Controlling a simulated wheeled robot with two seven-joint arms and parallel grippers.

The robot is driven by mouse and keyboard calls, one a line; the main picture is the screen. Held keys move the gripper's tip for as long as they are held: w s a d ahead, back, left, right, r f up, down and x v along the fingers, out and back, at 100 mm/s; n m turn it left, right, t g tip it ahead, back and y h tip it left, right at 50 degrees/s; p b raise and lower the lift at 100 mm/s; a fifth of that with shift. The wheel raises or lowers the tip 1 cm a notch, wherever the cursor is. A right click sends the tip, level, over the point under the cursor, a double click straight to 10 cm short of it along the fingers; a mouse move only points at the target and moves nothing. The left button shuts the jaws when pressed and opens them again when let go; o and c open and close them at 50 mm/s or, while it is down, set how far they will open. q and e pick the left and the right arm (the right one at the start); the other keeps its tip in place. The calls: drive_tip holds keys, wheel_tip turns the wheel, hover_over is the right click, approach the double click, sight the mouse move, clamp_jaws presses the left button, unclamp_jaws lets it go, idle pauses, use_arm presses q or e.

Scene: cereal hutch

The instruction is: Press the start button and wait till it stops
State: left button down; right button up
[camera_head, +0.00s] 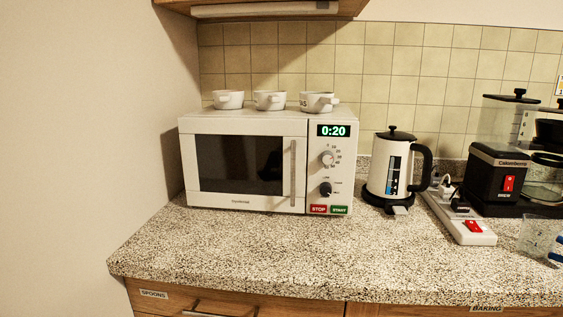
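A white microwave (245,165) stands on the speckled countertop at the back left, with its door shut. Its display (333,130) reads 0:20 in green digits. Two dials sit below the display. The green START button (339,210) is at the bottom right of the control panel, beside the red STOP button (318,209). The window of the door is dark. Neither of my grippers is in view.
Three white cups (269,100) stand on top of the microwave. A white kettle (388,168), a power strip (462,218) with a red switch, and a black coffee maker (497,180) stand to the right. A clear cup (540,237) is at the right edge. The front counter (290,255) is clear.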

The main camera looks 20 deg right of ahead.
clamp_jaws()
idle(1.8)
